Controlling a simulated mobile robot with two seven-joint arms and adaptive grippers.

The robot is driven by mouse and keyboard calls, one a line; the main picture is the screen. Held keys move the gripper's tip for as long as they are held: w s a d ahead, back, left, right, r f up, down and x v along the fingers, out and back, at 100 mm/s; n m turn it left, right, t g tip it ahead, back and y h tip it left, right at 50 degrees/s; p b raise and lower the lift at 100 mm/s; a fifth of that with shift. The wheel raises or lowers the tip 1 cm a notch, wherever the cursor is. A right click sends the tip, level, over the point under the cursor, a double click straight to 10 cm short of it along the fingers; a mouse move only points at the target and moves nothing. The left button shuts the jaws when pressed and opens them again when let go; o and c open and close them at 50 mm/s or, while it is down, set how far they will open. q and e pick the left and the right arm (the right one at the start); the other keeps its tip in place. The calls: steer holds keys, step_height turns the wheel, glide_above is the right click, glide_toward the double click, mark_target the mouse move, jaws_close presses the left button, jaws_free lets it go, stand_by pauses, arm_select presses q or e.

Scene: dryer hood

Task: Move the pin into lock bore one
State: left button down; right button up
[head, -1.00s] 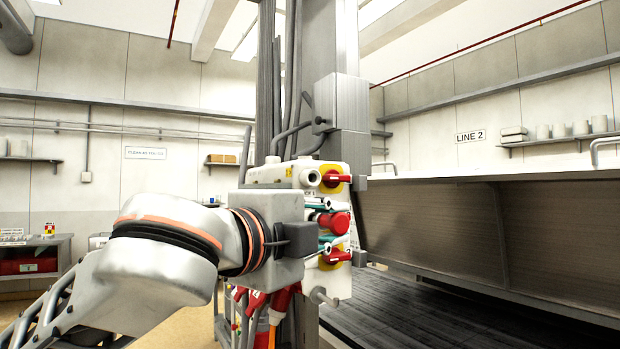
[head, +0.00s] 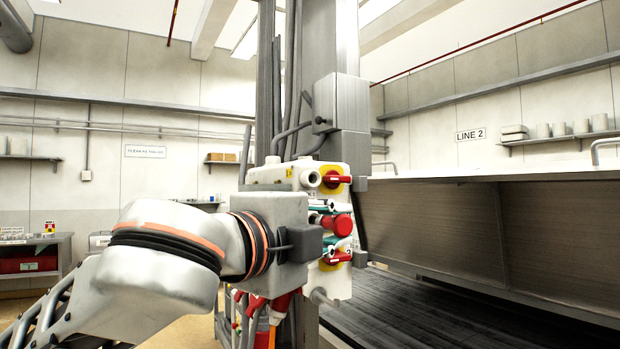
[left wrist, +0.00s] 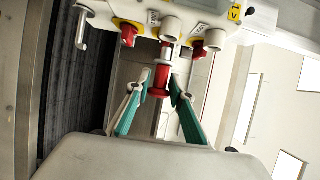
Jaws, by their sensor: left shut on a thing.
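A red-headed pin (head: 343,225) is between the teal-edged fingers of my left gripper (head: 328,226), beside the grey and white lock panel. In the left wrist view my left gripper (left wrist: 160,82) is shut on the pin (left wrist: 159,86), with a fingertip on each side of its red part. White round bosses (left wrist: 171,28) stand on the panel beyond it, but I cannot tell which is lock bore one. In the head view one boss (head: 310,179) shows at the upper part of the panel. My wrist hides part of the panel. My right gripper is out of view.
Red handles on yellow plates flank the pin, an upper one (head: 335,179) and a lower one (head: 337,257). Red plugs and cables hang below the panel. A grey column (head: 345,150) rises behind it. A large dryer hood (head: 430,220) is at right.

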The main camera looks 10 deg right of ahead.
arm_select(q)
steer(key=shift+s+d, duration=0.3)
steer(key=shift+s, duration=0.55)
steer(key=shift+s+d, duration=0.3)
steer(key=shift+s, duration=0.5)
steer(key=shift+s, duration=0.1)
glide_toward(350, 229)
steer(key=s+d, duration=0.2)
steer(key=s, duration=0.1)
steer(key=shift+d+r, duration=0.25)
